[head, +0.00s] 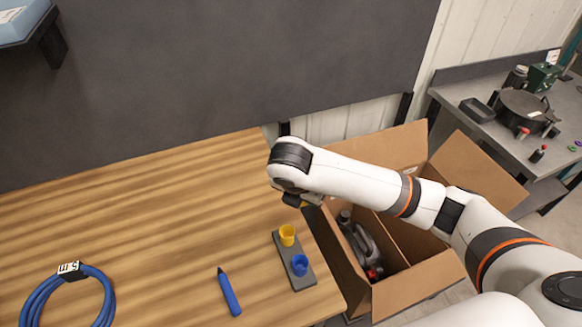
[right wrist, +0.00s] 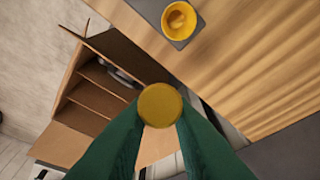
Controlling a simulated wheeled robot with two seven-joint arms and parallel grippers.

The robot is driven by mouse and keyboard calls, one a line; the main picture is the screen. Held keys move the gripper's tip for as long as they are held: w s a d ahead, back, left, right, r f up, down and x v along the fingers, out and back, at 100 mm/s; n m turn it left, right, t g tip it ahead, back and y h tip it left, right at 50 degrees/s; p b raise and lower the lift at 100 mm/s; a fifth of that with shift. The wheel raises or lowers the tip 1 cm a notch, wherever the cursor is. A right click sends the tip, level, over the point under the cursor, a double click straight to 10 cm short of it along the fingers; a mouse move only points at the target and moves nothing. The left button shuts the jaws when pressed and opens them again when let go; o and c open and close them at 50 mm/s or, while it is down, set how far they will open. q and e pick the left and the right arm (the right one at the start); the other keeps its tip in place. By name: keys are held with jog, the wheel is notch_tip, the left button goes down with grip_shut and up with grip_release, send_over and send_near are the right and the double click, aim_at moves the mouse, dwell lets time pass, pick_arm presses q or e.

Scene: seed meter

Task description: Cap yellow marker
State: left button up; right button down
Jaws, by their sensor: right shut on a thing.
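My right gripper (head: 297,200) is above the table's right edge, beyond the grey holder. In the right wrist view its green fingers (right wrist: 160,122) are shut on the yellow marker (right wrist: 160,104), seen end-on as a round yellow face. In the head view the arm mostly hides the marker. The yellow cap (head: 287,235) stands open end up in the grey holder (head: 283,260) and shows in the right wrist view (right wrist: 179,21), apart from the marker. My left gripper is out of view.
A blue cap (head: 299,265) sits in the same holder. A blue marker (head: 229,292) lies on the wooden table, left of the holder. A coiled blue cable (head: 38,295) is at the lower left. An open cardboard box (head: 425,283) with grey items stands beyond the table's right edge.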

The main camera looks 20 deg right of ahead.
jog(key=r+m+g+y+p, duration=0.1)
jog(key=m, duration=0.1)
jog(key=a+r+m+g+y+p, duration=0.1)
jog(key=m+p, duration=0.1)
jog(key=shift+r+g+y, duration=0.3)
jog(key=shift+g, duration=0.1)
notch_tip(320, 180, up, 6)
jog(key=s+a+m+y+p, duration=0.1)
jog(key=a+m+y+p, duration=0.1)
jog(key=m+y+p, duration=0.3)
notch_tip(320, 180, down, 7)
jog(key=shift+s+a+m, duration=0.2)
jog(key=shift+m, duration=0.1)
jog(key=shift+f, duration=0.2)
jog(key=shift+d+f, duration=0.15)
jog(key=shift+f, duration=0.05)
jog(key=shift+f, duration=0.25)
jog(key=shift+f, duration=0.35)
jog(key=shift+f, duration=0.15)
dwell(0.5)
